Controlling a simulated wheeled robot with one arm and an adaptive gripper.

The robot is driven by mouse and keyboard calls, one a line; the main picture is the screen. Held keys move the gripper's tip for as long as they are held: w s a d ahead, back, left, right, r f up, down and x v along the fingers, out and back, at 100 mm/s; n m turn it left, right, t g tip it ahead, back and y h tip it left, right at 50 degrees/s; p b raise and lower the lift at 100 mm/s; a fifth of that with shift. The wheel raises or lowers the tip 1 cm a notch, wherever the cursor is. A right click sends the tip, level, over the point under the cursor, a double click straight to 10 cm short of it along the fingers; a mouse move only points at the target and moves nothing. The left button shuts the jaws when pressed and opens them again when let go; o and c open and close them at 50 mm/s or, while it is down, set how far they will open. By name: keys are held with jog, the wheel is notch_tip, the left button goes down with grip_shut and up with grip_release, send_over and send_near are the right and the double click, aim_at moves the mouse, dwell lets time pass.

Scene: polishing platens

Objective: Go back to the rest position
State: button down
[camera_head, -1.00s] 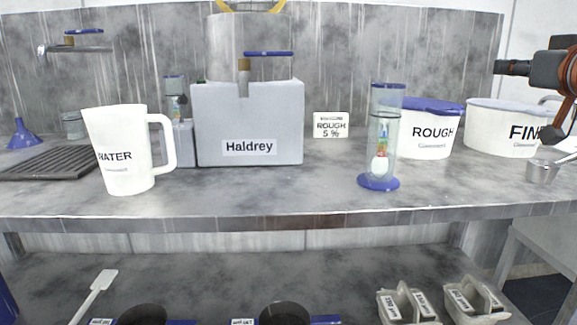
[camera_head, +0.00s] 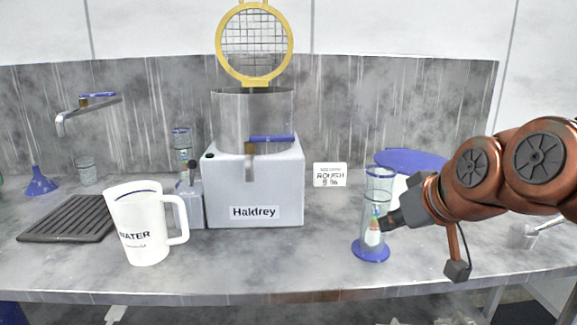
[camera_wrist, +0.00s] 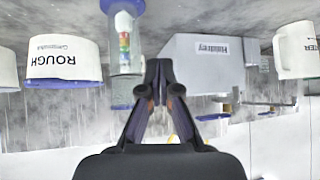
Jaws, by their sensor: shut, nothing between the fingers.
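My gripper (camera_head: 388,221) is shut and empty, and reaches in from the right over the bench. In the head view its tip is at or in front of the clear cylinder with a blue base (camera_head: 370,250); I cannot tell whether they touch. The wrist view is upside down and shows the closed fingers (camera_wrist: 158,68) pointing towards the bench area, with the cylinder (camera_wrist: 124,45) beside them to the left. My arm's copper-coloured links stretch to the right edge of the head view.
The grey Haldrey machine (camera_head: 255,190) stands mid-bench, its yellow-rimmed mesh lid (camera_head: 254,80) raised. The white WATER jug (camera_head: 143,235) stands left. The ROUGH tub (camera_wrist: 64,62) is partly behind my arm in the head view. Bare bench (camera_head: 300,260) lies in front.

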jog(key=s+f+m+g+h+p, duration=0.1)
jog(key=s+f+g+p, duration=0.1)
jog(key=s+g+p, duration=0.3)
jog(key=s+f+m+g+h+p, duration=0.1)
jog(key=s+g+p, duration=0.4)
jog(key=s+p, duration=0.8)
jog(key=s+m+h, duration=0.1)
jog(key=s, duration=0.7)
jog(key=shift+d+f+g+p, duration=0.3)
jog(key=shift+d+f+p, duration=0.05)
jog(key=shift+f+p, duration=0.05)
jog(key=c, duration=1.9)
grip_release()
